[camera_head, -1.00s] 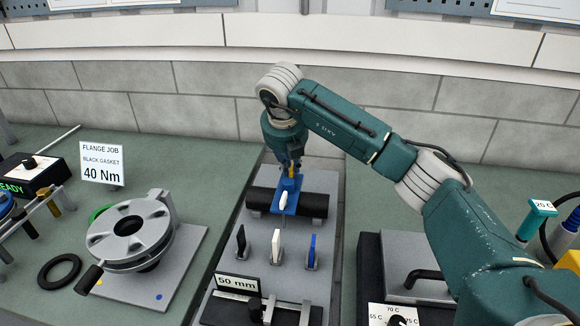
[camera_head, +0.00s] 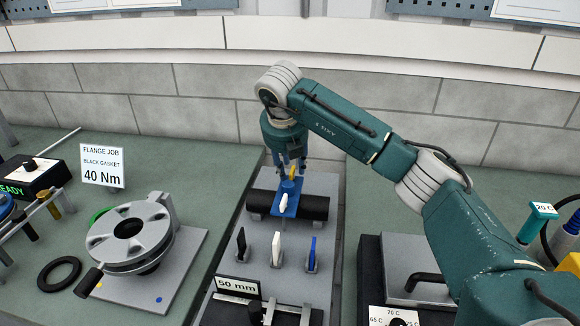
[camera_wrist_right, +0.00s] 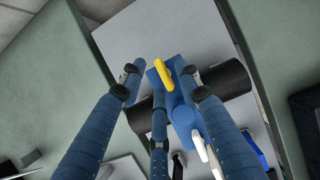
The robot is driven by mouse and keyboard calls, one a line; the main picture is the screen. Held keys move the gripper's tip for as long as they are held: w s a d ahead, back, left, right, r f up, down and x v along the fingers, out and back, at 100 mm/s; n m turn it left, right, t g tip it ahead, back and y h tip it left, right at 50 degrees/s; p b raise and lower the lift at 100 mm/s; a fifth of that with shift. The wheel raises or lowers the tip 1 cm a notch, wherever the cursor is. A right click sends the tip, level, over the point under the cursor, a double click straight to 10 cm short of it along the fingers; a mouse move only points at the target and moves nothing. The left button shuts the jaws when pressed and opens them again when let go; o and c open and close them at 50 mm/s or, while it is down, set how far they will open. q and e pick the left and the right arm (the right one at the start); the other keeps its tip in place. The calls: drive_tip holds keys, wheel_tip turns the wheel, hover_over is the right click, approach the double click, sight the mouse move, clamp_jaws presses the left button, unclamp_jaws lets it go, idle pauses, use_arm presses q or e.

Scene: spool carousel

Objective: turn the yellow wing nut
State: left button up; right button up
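The yellow wing nut (camera_head: 293,173) stands on top of a blue block (camera_head: 288,196) that is clamped over a black cylinder (camera_head: 315,206). A white lever (camera_head: 284,202) sits on the block's near side. My right gripper (camera_head: 290,163) points down over the wing nut, its fingers spread. In the right wrist view, the yellow wing nut (camera_wrist_right: 163,75) shows between the spread fingers (camera_wrist_right: 163,88), with a visible gap on either side. My left gripper is not in view.
Black, white and blue upright levers (camera_head: 277,248) stand on the grey plate in front. A "50 mm" sign (camera_head: 238,286) is near the front. A flange fixture (camera_head: 130,232) stands left; a grey-lidded box (camera_head: 415,262) lies right. A wall is behind.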

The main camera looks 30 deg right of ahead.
drive_tip(key=v, duration=1.1)
drive_tip(key=shift+r, duration=0.25)
drive_tip(key=shift+a, duration=0.15)
